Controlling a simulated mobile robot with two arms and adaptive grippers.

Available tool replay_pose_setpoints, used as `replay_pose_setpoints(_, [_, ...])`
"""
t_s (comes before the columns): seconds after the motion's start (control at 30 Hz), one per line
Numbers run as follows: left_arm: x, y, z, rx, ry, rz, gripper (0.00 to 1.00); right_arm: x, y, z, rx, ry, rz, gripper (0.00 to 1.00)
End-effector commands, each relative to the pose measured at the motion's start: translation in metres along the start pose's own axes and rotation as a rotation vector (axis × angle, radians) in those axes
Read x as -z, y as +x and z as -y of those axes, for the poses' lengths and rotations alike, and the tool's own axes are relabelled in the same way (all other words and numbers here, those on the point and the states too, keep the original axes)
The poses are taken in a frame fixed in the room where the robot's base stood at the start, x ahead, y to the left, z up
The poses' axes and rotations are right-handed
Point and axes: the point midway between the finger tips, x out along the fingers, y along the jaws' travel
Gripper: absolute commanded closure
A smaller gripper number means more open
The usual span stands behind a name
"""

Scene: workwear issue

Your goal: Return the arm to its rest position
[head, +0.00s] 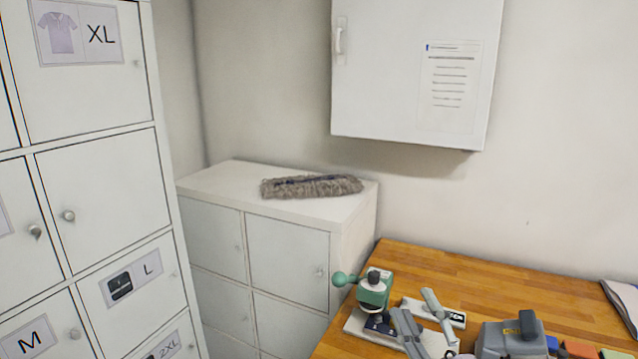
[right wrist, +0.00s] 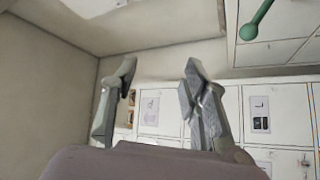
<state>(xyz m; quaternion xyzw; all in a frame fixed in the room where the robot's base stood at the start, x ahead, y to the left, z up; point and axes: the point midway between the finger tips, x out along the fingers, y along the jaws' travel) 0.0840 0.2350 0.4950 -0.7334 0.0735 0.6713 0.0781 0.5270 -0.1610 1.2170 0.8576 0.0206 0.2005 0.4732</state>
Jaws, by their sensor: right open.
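My right gripper (head: 413,303) is at the bottom of the head view, over the left part of the wooden table. Its two grey fingers are spread apart with nothing between them. In the right wrist view the gripper (right wrist: 160,70) also shows open and empty, with locker doors and wall beyond the fingers. Just left of it in the head view is a green press-like device (head: 374,291) with a round green knob. I cannot tell whether the gripper touches anything there. My left gripper is not in view.
The wooden table (head: 480,272) is bare behind the gripper. A grey device (head: 500,341) stands right of the gripper, with papers (head: 622,300) farther right. A low white cabinet (head: 230,176) bears a grey fluffy mop head (head: 312,187). Tall lockers (head: 105,190) stand left; a wall cabinet (head: 385,80) hangs above.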

Motion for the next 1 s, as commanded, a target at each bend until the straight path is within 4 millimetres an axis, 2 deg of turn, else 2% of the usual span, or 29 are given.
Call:
replay_pose_setpoints(0.03, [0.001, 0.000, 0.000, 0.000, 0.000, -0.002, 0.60, -0.028, -0.016, 0.010, 0.019, 0.100, 0.146, 0.58])
replay_pose_setpoints(0.13, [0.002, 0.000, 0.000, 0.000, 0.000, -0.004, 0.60, -0.080, -0.059, 0.038, 0.087, 0.286, 0.448, 0.58])
replay_pose_setpoints(0.2, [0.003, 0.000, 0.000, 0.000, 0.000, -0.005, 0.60, -0.106, -0.098, 0.065, 0.157, 0.398, 0.647, 0.58])
replay_pose_setpoints(0.3, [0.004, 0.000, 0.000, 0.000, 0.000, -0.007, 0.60, -0.124, -0.156, 0.101, 0.273, 0.526, 0.888, 0.58])
replay_pose_setpoints(0.4, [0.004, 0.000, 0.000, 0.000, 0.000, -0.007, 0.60, -0.127, -0.207, 0.129, 0.383, 0.617, 1.069, 0.58])
replay_pose_setpoints(0.5, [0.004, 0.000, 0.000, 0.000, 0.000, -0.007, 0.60, -0.120, -0.249, 0.149, 0.484, 0.684, 1.204, 0.58])
replay_pose_setpoints(0.8, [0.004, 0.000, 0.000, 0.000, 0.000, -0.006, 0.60, -0.079, -0.350, 0.181, 0.763, 0.823, 1.494, 0.58])
replay_pose_setpoints(1.0, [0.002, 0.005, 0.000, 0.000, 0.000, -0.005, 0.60, -0.116, -0.354, 0.236, 0.768, 0.808, 1.503, 0.58])
